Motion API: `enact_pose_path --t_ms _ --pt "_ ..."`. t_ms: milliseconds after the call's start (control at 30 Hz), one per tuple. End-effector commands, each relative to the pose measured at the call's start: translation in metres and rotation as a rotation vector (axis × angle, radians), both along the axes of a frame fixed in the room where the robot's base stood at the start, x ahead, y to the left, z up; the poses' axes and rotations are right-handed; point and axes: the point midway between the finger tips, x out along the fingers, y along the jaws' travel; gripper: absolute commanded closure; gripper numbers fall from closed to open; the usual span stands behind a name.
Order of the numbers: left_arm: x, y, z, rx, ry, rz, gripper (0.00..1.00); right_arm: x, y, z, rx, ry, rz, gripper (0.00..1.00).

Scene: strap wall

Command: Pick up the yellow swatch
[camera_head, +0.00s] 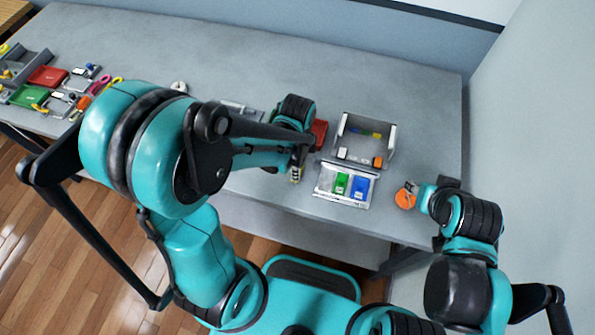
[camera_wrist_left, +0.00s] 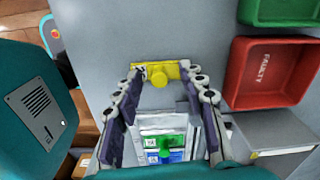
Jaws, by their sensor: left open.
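The yellow swatch (camera_wrist_left: 158,75) lies flat on the grey surface in the left wrist view, a small yellow piece with a dark-marked pale patch at its left end. My left gripper (camera_wrist_left: 163,84) is open. Its two fingertips stand on either side of the yellow piece, and I cannot tell if they touch it. In the head view my left gripper (camera_head: 298,160) is over the table near its front edge, and its arm hides much there. My right gripper (camera_head: 411,189) is at the table's right end by an orange round thing (camera_head: 404,200); its jaw state is unclear.
A pale tray (camera_head: 327,190) holds a green piece (camera_head: 341,183) and a blue piece (camera_head: 360,187). A grey open box (camera_head: 342,132) stands behind it. A red bin marked FAULTY (camera_wrist_left: 268,72) and a green bin (camera_wrist_left: 280,12) are right of my left gripper. Clutter fills the far left.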

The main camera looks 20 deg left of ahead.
Motion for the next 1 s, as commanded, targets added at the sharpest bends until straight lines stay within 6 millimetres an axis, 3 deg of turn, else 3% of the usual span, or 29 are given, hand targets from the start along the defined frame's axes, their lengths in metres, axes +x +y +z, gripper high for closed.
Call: enact_pose_path --t_ms 133,300,733,867,1000 --pt "0.000 0.000 0.001 0.000 0.000 0.000 0.59 0.000 0.000 0.001 0.000 0.000 0.000 0.60" --pt "0.000 0.000 0.001 0.000 0.000 0.000 1.00 0.000 0.000 0.001 0.000 0.000 0.000 0.60" --pt "0.000 0.000 0.005 0.000 0.000 0.000 1.00 0.000 0.000 0.003 0.000 0.000 0.000 0.60" --pt "0.000 0.000 0.017 0.000 0.000 0.000 1.00 0.000 0.000 0.009 0.000 0.000 0.000 0.60" --pt "-0.001 0.000 0.042 0.000 0.001 0.000 1.00 0.000 0.000 0.022 0.000 0.000 0.000 0.60"
